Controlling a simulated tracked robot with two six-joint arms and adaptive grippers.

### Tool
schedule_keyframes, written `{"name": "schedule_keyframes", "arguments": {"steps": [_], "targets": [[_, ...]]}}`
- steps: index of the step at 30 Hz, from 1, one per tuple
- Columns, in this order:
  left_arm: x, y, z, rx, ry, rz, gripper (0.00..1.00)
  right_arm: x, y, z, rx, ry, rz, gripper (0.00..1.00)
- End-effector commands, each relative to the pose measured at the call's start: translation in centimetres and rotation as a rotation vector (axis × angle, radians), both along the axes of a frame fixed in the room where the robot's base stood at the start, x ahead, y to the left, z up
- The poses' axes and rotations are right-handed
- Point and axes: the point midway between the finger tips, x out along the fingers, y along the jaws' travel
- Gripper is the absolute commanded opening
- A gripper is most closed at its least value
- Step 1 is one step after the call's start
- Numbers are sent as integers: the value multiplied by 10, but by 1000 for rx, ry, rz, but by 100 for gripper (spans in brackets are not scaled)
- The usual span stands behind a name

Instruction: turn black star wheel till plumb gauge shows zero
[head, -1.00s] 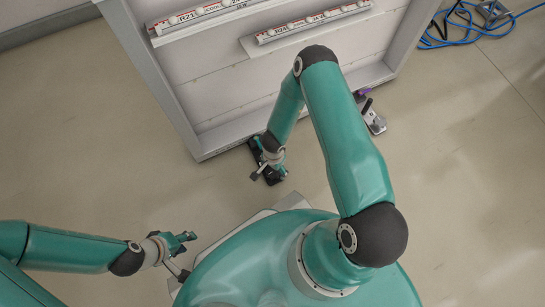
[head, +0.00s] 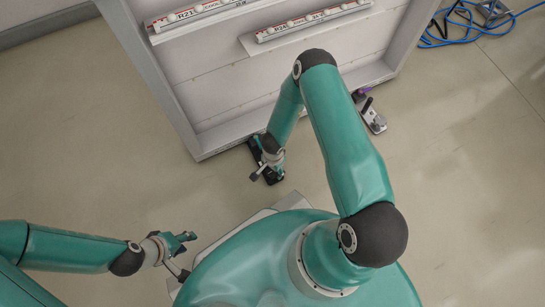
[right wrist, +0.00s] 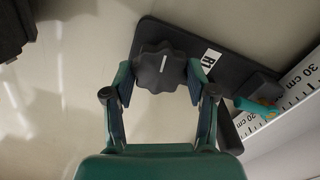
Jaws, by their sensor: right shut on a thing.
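The black star wheel (right wrist: 160,68) shows in the right wrist view, with a white line mark on its top. It sits at the end of a black base plate (right wrist: 215,42) with a partly hidden white label. My right gripper (right wrist: 160,80) has its fingers on either side of the wheel and is shut on it. In the head view my right gripper (head: 268,164) is low at the frame's front left corner, over the dark plate. A teal piece with an orange part (right wrist: 258,107) lies against a centimetre scale (right wrist: 275,110); I cannot read a plumb value. My left gripper (head: 184,242) is apart from the frame; its finger gap is unclear.
The large grey lightbox frame (head: 170,85) stands ahead, with labelled tubes (head: 315,20) on ledges inside. Another foot with a purple part (head: 370,112) is at its right. A blue cable (head: 455,25) lies far right. Floor at left is clear.

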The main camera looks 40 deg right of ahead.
Motion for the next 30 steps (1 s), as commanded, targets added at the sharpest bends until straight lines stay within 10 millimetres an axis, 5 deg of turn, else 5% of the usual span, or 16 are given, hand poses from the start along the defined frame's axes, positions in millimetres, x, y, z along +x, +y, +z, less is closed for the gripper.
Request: {"name": "schedule_keyframes", "arguments": {"steps": [14,15,19,30], "targets": [[0,0,6,0,0,0,39,1,1,0,1,-3,-145,22],[0,0,6,0,0,0,39,1,1,0,1,-3,-145,60],[0,0,6,0,0,0,39,1,1,0,0,-3,-144,81],[0,0,6,0,0,0,39,1,0,2,0,-2,-144,81]]}}
